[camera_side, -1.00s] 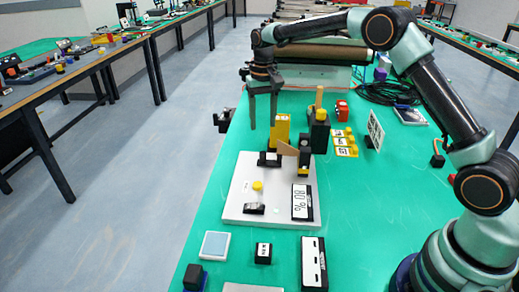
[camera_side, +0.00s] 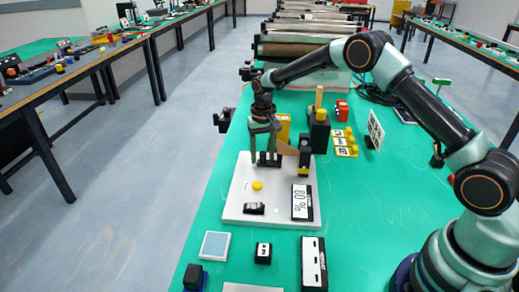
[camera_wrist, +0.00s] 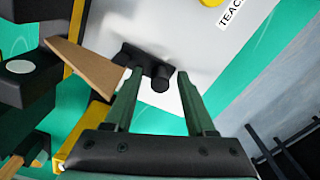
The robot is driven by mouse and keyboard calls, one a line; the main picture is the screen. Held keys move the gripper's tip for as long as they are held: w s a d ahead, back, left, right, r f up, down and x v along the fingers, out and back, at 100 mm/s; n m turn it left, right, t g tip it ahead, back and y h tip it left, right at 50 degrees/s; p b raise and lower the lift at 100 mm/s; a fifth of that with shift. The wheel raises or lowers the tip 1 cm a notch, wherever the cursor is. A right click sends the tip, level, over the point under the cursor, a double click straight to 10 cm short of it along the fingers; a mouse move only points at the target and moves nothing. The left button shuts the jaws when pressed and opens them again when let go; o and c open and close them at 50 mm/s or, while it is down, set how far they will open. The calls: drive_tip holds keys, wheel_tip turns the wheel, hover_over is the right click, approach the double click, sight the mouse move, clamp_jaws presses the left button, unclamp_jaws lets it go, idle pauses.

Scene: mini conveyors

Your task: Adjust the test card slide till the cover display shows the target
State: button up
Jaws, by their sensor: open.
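A white panel (camera_side: 236,200) on the green bench carries a display (camera_side: 302,202) that seems to read 80 %. A black sensor or slide part (camera_side: 270,160) stands at the panel's far end, beside a tan wooden card (camera_side: 287,149). In the wrist view the black part (camera_wrist: 145,62) has a round knob (camera_wrist: 160,81), and the tan card (camera_wrist: 88,68) lies left of it. My gripper (camera_side: 264,158) is open and points down over the far end. In the wrist view its fingers (camera_wrist: 156,92) lie either side of the knob's line, apparently not touching it.
A yellow button (camera_side: 257,186) and black rocker switch (camera_side: 254,208) sit on the panel. A yellow block (camera_side: 283,128) and black post (camera_side: 319,132) stand behind the card. A white sign (camera_side: 375,130) stands to the right.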

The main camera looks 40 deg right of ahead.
clamp_jaws()
idle(1.4)
